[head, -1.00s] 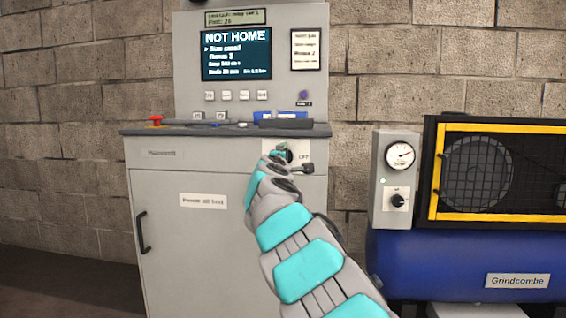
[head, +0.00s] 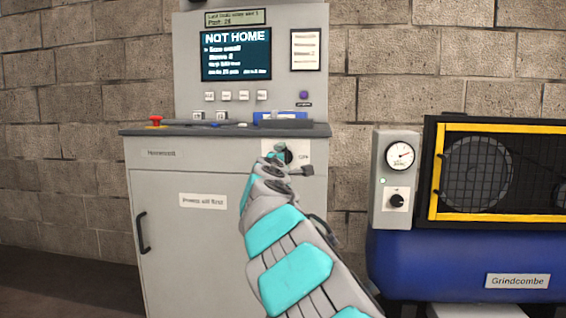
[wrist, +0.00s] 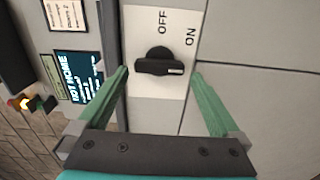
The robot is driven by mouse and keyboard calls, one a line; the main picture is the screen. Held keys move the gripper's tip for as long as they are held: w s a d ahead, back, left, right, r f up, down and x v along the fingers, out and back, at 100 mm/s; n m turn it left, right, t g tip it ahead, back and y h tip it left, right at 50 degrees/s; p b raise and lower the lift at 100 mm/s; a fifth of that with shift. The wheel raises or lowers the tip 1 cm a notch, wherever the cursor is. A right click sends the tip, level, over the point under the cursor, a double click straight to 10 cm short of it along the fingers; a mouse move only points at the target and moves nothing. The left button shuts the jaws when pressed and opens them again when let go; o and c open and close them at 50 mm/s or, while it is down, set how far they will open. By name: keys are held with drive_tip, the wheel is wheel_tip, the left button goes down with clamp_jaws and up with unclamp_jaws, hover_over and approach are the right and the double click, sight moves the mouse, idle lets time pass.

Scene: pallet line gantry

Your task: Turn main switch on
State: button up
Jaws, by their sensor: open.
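The main switch, a black rotary knob (wrist: 158,62) on a white plate (wrist: 158,107), is on the cabinet front (head: 180,240). In the wrist view the plate reads OFF above the knob and ON to its upper right. The knob's grip bar lies nearly level there, with a white mark at its right end. My gripper (wrist: 160,73) is open, its two green fingers apart on either side of the knob in the picture. I see no contact. In the head view my gripper (head: 277,153) is in front of the switch and partly hides it.
The control panel's screen (head: 236,54) reads NOT HOME. A red button (head: 155,120) is on the cabinet's top ledge. To the right stand a gauge box (head: 397,180) and a blue tank (head: 430,270) with a yellow-framed guard (head: 500,212). A door handle (head: 141,232) is at left.

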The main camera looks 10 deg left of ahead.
drive_tip(key=shift+s, duration=2.6)
drive_tip(key=shift+d, duration=0.1)
